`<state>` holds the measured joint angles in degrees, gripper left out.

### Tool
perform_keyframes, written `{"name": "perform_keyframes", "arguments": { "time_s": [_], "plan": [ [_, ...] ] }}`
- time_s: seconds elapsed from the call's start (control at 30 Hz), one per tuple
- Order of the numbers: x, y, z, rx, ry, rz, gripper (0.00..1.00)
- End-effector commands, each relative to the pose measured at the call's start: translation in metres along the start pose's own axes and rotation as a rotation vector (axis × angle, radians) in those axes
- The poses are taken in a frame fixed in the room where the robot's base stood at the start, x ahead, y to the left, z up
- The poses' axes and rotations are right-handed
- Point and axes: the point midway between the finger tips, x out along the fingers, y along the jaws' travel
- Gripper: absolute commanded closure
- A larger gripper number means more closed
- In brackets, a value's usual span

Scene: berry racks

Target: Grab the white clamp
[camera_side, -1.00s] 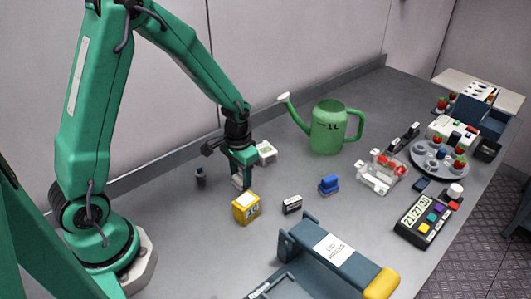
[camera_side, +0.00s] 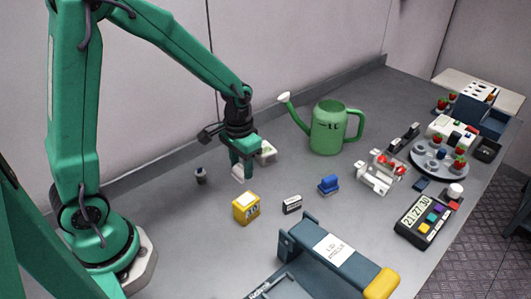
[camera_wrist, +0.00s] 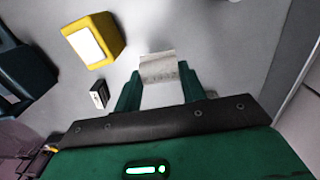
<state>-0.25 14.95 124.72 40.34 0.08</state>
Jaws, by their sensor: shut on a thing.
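My gripper (camera_side: 241,168) is pointed down above the grey bench and is shut on a small white clamp (camera_side: 238,174). In the wrist view the white clamp (camera_wrist: 158,66) sits between the two green fingers, with faint print on its face. In the side view the fingers hide part of it, and it appears slightly above the bench top.
A yellow block (camera_side: 246,208) stands in front of my gripper, with a small black-and-white block (camera_side: 292,204) and a blue one (camera_side: 329,184) to the right. A whitish block (camera_side: 266,153) is close behind. A green watering can (camera_side: 328,130) stands farther back.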

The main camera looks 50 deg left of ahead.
Motion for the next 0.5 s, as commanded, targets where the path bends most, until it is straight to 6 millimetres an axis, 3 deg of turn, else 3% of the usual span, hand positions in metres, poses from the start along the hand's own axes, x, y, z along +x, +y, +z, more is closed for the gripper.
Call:
{"name": "perform_keyframes", "arguments": {
  "time_s": [0.2,0.5],
  "plan": [
    [-0.025,0.037,0.018,0.006,0.004,0.000,0.80],
    [-0.047,0.070,0.036,0.002,0.001,0.000,0.80]
  ]
}}
